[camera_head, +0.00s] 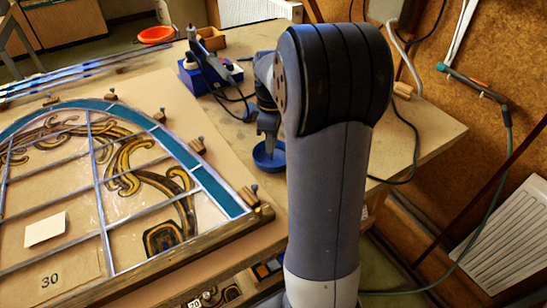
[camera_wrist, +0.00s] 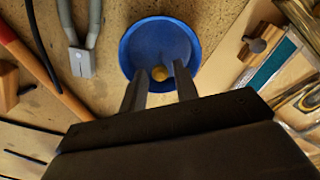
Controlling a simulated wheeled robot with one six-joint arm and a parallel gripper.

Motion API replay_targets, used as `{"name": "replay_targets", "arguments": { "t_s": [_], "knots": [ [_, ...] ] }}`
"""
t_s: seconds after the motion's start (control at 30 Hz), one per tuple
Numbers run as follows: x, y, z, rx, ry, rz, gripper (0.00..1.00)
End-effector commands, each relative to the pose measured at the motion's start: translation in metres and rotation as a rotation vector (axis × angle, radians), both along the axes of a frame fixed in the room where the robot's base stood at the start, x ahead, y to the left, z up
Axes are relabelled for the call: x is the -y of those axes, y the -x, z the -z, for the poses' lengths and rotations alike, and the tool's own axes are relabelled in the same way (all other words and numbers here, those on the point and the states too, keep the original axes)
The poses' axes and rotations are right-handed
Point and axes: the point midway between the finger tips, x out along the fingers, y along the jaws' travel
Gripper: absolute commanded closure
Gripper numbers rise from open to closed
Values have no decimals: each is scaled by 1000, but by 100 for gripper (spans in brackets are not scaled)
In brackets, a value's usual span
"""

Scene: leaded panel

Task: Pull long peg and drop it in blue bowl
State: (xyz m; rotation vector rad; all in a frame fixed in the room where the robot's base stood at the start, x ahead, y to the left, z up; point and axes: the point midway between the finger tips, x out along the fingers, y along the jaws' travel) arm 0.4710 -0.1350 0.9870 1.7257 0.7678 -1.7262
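The blue bowl (camera_head: 279,160) stands on the bench, to the right of the leaded panel. It also shows in the wrist view (camera_wrist: 130,45). My gripper (camera_head: 267,130) is above the bowl, pointing down. In the wrist view its two fingers (camera_wrist: 160,68) are apart over the bowl's near side. A small round tan thing (camera_wrist: 160,74), perhaps the end of the long peg, shows between the fingertips, with a gap on each side. I cannot tell whether it lies in the bowl or is above it. Its length is hidden.
The leaded panel (camera_head: 75,235) lies left, with several wooden blocks with pegs (camera_head: 197,145) along its edge. Pliers (camera_wrist: 80,55) lie left of the blue bowl in the wrist view.

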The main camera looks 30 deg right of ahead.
Motion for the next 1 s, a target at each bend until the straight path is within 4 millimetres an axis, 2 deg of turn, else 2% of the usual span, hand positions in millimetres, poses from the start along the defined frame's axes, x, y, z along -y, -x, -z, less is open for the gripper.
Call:
{"name": "replay_targets", "arguments": {
  "t_s": [0.13,0.37,0.47,0.57,0.8,1.0],
  "knots": [
    [0,0,0,0,0,0,59],
    [0,0,-1,1,1,0,59],
    [0,-1,-8,2,1,0,59],
    [0,-1,-23,5,2,0,59],
    [0,-1,-72,4,1,0,59],
    [0,-1,-100,2,1,0,59]
  ]
}}
